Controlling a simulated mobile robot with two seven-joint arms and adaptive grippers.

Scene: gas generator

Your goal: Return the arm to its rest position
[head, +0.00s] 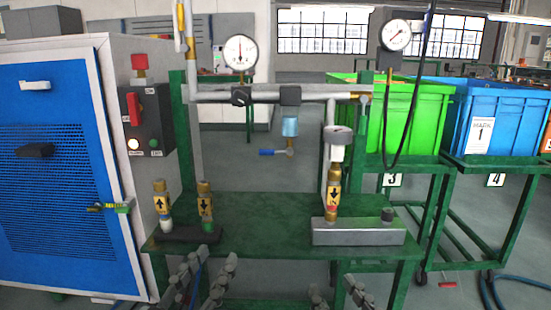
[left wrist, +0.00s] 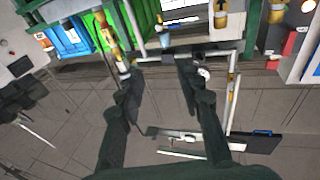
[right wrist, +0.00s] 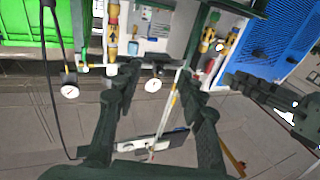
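My left gripper (head: 205,275) shows at the bottom of the head view, in front of the green workbench, with its fingers apart. In the left wrist view my left gripper (left wrist: 158,75) is open, with nothing between its fingertips. My right gripper (head: 337,296) shows at the bottom edge of the head view, right of the left one, only its fingertips visible. In the right wrist view my right gripper (right wrist: 158,75) is open and empty. Both grippers appear apart from the bench. Most of both arms is out of the head view.
The green workbench (head: 260,210) carries pipes, two gauges (head: 241,52) (head: 396,35) and valve fittings (head: 333,190) on a grey block. A blue cabinet (head: 60,170) stands at left. Green (head: 410,125) and blue (head: 500,115) crates stand at right. A cable hangs by the right gauge.

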